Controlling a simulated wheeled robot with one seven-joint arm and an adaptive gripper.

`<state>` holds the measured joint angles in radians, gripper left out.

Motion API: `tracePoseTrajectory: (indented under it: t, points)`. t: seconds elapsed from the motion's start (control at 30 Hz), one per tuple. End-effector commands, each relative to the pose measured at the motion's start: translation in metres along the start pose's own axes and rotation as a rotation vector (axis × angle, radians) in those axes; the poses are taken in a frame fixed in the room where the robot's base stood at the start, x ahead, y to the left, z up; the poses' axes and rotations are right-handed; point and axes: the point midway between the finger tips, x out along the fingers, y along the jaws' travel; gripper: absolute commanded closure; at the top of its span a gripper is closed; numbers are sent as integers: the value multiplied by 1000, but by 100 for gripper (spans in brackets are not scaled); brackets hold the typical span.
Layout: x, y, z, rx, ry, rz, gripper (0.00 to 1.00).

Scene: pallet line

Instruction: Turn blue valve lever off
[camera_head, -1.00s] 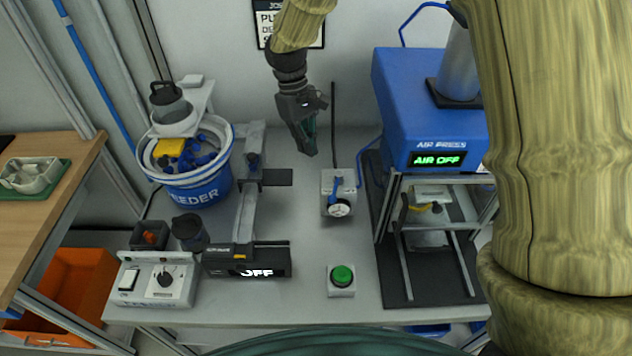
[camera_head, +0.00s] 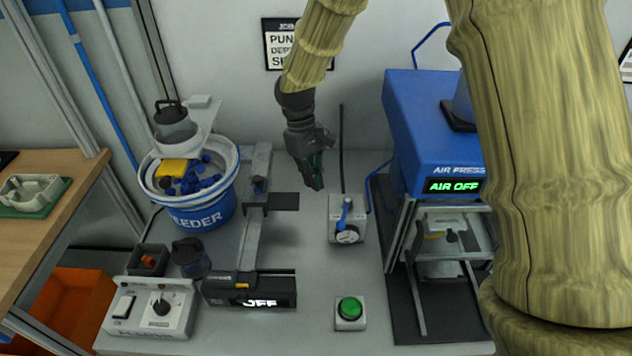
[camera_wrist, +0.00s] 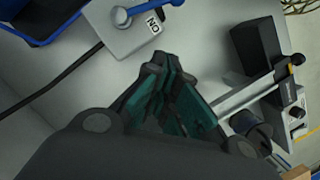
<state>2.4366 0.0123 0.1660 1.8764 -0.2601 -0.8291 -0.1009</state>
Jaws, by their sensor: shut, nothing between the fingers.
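The blue valve lever (camera_head: 345,214) sits on a small light-grey valve block (camera_head: 335,208) with a round gauge on its front, in the middle of the bench. In the head view the lever runs roughly front to back along the block. In the wrist view the lever (camera_wrist: 145,8) shows at the top edge, partly cut off, beside a label reading "ON". My gripper (camera_head: 316,186) is above the bench, just left of and behind the block, pointing down and apart from the lever. Its dark green fingers (camera_wrist: 170,75) are shut and empty.
The blue air press (camera_head: 435,125), its display reading "AIR OFF", stands right of the valve. A green button (camera_head: 350,308) is in front of it. The feeder bucket (camera_head: 200,215) and a rail are to the left. A black hose rises behind the block.

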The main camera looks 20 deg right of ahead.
Motion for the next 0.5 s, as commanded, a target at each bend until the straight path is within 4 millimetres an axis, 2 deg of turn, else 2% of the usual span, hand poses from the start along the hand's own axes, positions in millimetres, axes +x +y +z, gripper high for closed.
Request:
tracePoseTrajectory:
  t: [0.5]
  points:
    - [71,0,1,0,-3,-1,100]
